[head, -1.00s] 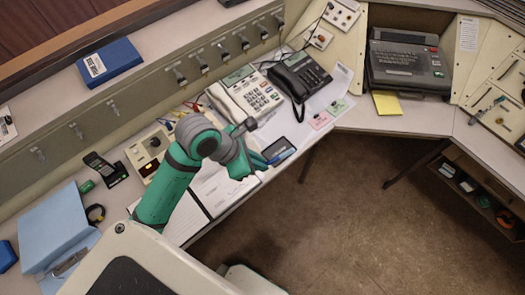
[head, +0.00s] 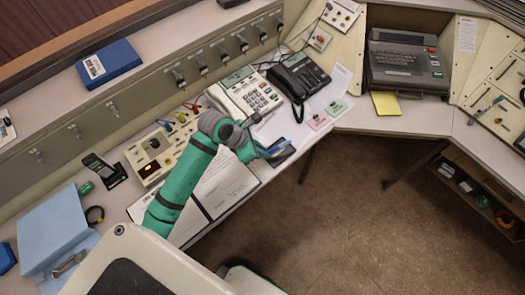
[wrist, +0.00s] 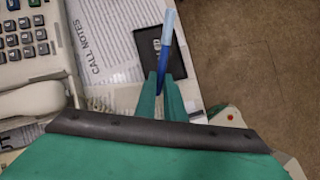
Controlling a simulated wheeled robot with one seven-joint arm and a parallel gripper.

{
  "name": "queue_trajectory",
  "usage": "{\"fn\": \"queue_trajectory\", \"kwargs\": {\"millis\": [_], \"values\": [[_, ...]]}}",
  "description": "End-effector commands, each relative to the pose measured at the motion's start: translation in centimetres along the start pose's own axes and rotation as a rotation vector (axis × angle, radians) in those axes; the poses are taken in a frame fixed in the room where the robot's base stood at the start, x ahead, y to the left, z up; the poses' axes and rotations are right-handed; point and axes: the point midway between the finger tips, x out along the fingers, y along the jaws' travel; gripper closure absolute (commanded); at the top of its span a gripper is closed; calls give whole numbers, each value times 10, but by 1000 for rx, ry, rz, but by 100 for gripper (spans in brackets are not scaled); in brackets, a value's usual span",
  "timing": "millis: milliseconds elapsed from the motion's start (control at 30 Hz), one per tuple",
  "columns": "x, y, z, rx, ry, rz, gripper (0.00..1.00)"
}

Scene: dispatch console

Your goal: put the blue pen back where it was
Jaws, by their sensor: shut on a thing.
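The blue pen (wrist: 166,38) shows in the wrist view, held between the green fingers of my gripper (wrist: 161,92), with its light-blue end pointing away from the hand. In the head view my gripper (head: 267,154) is over the front edge of the desk. The pen there is small and partly hidden by the hand. Behind the pen in the wrist view is a flat black item (wrist: 149,45) with a small light emblem, lying by the desk edge. I cannot tell whether the pen touches it.
A call notes sheet (wrist: 100,30) lies beside the black item. A white phone (head: 245,92) and a dark phone (head: 298,75) stand behind my gripper. An open notebook (head: 228,180) lies under my arm. Bare floor (head: 350,220) is beyond the desk edge.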

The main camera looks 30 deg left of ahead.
Motion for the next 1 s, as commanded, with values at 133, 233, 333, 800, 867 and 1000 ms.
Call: {"fn": "queue_trajectory", "kwargs": {"millis": [133, 233, 333, 800, 867, 1000], "values": [[3, 0, -1, 2, -1, 0, 100], [3, 0, -1, 2, -1, 0, 100], [4, 0, -2, 1, -2, 0, 100], [15, 0, -8, 0, 1, -1, 100], [15, 0, -8, -1, 2, -2, 86], [16, -2, -9, -1, 6, -7, 72]]}}
